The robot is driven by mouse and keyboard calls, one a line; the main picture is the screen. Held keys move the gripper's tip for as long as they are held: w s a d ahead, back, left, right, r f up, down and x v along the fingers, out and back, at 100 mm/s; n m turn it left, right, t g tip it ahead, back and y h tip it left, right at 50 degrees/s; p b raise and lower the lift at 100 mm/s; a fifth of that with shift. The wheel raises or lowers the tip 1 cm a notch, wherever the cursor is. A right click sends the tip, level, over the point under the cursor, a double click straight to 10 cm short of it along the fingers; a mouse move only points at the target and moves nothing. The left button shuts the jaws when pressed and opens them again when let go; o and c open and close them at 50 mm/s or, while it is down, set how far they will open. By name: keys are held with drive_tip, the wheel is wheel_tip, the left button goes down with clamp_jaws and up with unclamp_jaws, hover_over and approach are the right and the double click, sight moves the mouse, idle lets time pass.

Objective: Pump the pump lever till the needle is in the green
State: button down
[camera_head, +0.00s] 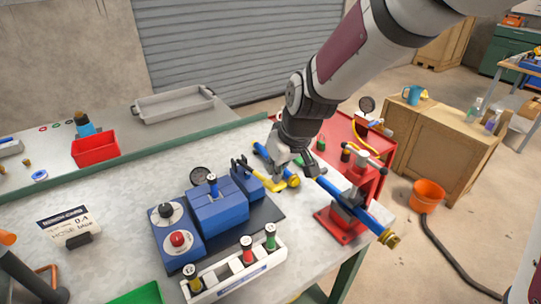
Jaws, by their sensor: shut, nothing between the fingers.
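A round dark gauge (366,104) stands behind, by the red tray. Another round gauge (200,176) is behind the blue block. Needles and any green zone are too small to read.
A blue block unit (220,211) with knobs sits left of my gripper. A yellow handle (262,176) and a blue cylinder with a yellow end (293,182) lie close to my gripper. A white rack (234,272) with several coloured plugs is in front.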

sight(282, 186)
drive_tip(key=f, duration=0.1)
drive_tip(key=s+f+b, duration=0.1)
drive_tip(key=d+f, duration=0.1)
drive_tip(key=f, duration=0.1)
drive_tip(key=shift+s+b, duration=0.15)
drive_tip(key=shift+b, duration=0.25)
drive_tip(key=shift+s+f, duration=0.25)
drive_tip(key=shift+d, duration=0.1)
drive_tip(key=shift+r+p, duration=0.35)
drive_tip(key=shift+r, duration=0.1)
wheel_tip(282, 186, up, 4)
drive_tip(key=shift+w+r+p, duration=0.1)
drive_tip(key=shift+r+p, duration=0.15)
drive_tip(key=shift+p, duration=0.85)
drive_tip(key=s+d+r, duration=0.3)
drive_tip(key=s+r, duration=0.2)
drive_tip(key=r, duration=0.2)
drive_tip(key=shift+w, duration=0.1)
